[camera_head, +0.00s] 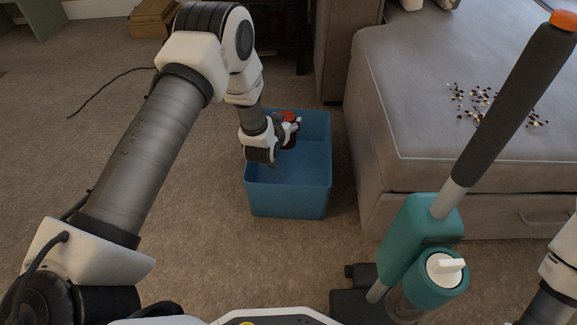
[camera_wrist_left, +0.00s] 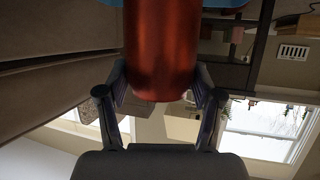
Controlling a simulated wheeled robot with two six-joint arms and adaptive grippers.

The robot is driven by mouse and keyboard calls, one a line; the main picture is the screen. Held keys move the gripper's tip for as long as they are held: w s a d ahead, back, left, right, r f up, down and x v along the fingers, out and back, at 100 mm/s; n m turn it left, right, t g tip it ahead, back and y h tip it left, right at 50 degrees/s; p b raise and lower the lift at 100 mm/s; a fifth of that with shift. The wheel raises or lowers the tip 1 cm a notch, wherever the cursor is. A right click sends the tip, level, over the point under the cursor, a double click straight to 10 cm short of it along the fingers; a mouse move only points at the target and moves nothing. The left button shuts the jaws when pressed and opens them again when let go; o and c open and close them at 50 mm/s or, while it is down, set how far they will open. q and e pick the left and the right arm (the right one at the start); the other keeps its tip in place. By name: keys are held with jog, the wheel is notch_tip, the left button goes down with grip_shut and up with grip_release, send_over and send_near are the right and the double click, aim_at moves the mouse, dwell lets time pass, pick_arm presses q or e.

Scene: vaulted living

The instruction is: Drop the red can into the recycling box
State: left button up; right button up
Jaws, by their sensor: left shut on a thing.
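The red can (camera_wrist_left: 161,50) is between the two fingers of my left gripper (camera_wrist_left: 160,95) in the left wrist view, and the fingers are shut on it. In the head view the left gripper (camera_head: 290,131) is over the blue recycling box (camera_head: 288,201), near its back part. A small part of the red can (camera_head: 289,117) shows there beside the fingers; the rest is hidden by the gripper. The box is open at the top, and the visible part of its floor looks empty. Part of my right arm shows at the right edge, but its gripper is out of view.
A grey sofa or ottoman (camera_head: 385,110) with scattered small bits (camera_head: 475,100) stands right of the box. A teal upright vacuum (camera_head: 420,235) stands in front at the right. A cardboard box (camera_head: 152,18) and a black cable (camera_head: 95,95) lie at the back left. Carpet left of the box is clear.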

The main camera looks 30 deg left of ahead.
pick_arm(q)
jog(key=shift+r, duration=0.1)
jog(key=o, duration=0.9)
jog(key=v, duration=1.2)
jog(key=shift+r, duration=0.1)
